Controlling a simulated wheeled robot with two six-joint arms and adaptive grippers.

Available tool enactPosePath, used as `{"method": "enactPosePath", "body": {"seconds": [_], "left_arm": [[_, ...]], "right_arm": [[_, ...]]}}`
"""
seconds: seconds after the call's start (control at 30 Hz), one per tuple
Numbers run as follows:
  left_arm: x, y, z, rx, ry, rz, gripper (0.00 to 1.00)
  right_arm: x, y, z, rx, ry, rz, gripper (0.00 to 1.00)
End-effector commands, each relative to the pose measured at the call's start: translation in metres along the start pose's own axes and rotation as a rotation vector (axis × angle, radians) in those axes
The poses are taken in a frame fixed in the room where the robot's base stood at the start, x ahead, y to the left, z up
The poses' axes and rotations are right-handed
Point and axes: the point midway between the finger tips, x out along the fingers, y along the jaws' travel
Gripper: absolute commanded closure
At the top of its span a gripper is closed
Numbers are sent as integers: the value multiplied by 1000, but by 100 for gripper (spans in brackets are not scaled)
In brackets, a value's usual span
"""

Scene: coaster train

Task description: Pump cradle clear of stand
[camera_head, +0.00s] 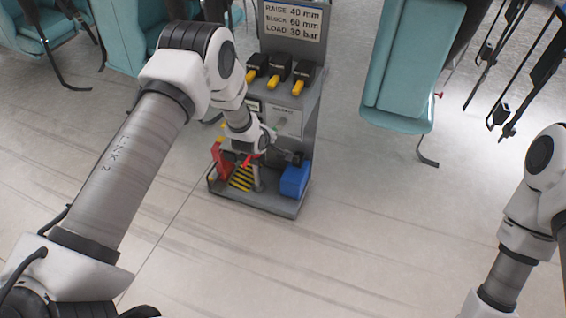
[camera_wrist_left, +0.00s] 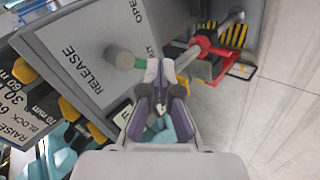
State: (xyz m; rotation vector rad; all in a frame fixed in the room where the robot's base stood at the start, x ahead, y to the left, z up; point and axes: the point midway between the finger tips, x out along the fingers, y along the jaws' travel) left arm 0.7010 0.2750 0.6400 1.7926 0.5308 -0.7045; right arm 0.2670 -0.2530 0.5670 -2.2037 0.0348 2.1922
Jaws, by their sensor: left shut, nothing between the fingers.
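A grey stand (camera_head: 318,95) stands on the floor with a sign on top and a low base tray. Its panel (camera_wrist_left: 95,50) is marked RELEASE and OPEN, with a short grey round post with a green end (camera_wrist_left: 121,59). My left gripper (camera_head: 252,156) is low at the stand's front; its closed fingers (camera_wrist_left: 161,68) are beside the green end, with nothing between them. Whether they touch it is unclear. A red part (camera_head: 220,160) and a yellow-black striped part (camera_head: 241,178) sit low on the stand. I cannot tell which part is the cradle. My right gripper is out of view.
A blue box (camera_head: 295,179) sits on the base's right side. Several yellow-tipped black blocks (camera_head: 278,70) line the stand's upper shelf. Teal seats (camera_head: 408,75) stand behind, with dark hanging bars (camera_head: 505,75) at upper right. The floor in front is clear.

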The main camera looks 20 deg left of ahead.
Motion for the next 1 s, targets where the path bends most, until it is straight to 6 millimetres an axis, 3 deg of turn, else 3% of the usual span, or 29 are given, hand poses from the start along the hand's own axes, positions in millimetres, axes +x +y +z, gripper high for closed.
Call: {"method": "enactPosePath", "body": {"seconds": [0.03, 0.17, 0.27, 0.5, 0.7, 0.83, 1.0], "left_arm": [[17, -17, 6, 39, 7, 20, 100], [43, -46, 18, 175, 38, 88, 100], [72, -62, 24, 284, 91, 182, 100], [150, -133, 54, 665, 356, 472, 100], [180, -198, 82, 962, 701, 664, 100], [178, -223, 93, 1068, 879, 719, 100], [171, -223, 94, 1106, 955, 736, 100]], "right_arm": [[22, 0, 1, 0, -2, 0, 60], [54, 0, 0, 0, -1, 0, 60], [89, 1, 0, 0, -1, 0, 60], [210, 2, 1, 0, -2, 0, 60], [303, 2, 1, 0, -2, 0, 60], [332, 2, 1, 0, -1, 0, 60], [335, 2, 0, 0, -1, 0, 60]]}}
